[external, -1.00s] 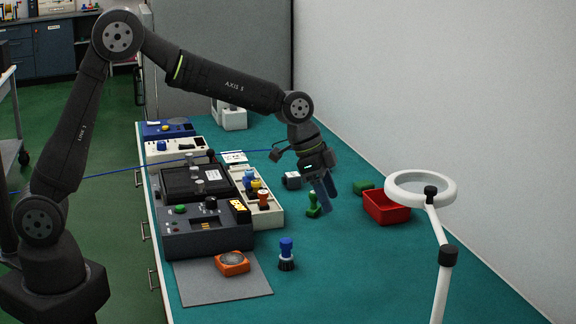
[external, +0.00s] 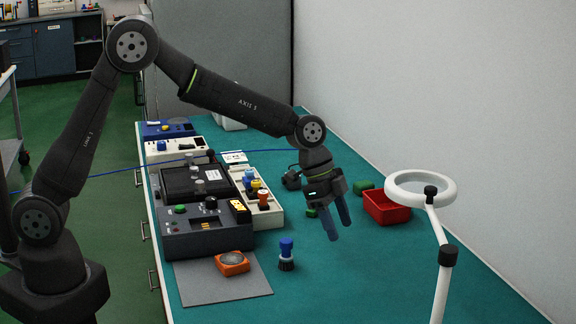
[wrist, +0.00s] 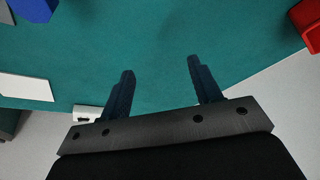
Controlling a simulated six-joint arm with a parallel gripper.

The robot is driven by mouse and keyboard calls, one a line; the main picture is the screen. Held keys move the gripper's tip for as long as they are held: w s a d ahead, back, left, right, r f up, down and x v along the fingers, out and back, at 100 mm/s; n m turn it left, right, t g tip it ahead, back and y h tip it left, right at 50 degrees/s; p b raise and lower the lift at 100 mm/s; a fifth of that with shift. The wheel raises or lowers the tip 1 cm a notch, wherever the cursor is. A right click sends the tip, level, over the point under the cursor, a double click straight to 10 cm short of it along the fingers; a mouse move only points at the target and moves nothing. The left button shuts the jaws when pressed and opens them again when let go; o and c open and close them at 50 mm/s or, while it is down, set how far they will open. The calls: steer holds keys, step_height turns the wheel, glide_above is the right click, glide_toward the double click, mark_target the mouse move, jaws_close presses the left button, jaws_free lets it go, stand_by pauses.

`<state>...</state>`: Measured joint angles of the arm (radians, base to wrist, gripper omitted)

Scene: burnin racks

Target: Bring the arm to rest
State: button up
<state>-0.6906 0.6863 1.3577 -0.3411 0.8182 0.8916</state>
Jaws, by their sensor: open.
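My gripper (external: 338,226) is open and empty above the teal bench mat (external: 350,280), pointing down. In the external view it is left of the red bin (external: 385,206) and in front of a small green object (external: 312,212) that it partly hides. In the wrist view my two fingers (wrist: 160,75) are spread apart with only bare mat between them.
The dark test unit (external: 205,238) and a parts tray (external: 265,212) stand to the left. A blue-topped part (external: 286,255) stands on the mat. An orange block (external: 232,263) sits on a grey pad (external: 225,287). A white ring lamp (external: 420,178) rises at right.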

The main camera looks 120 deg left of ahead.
steer(key=shift+s+a+f, duration=0.1)
steer(key=shift+a+f, duration=0.3)
steer(key=shift+a, duration=0.25)
steer(key=shift+s+a+f, duration=0.1)
steer(key=shift+a+f, duration=0.25)
steer(key=shift+a, duration=0.25)
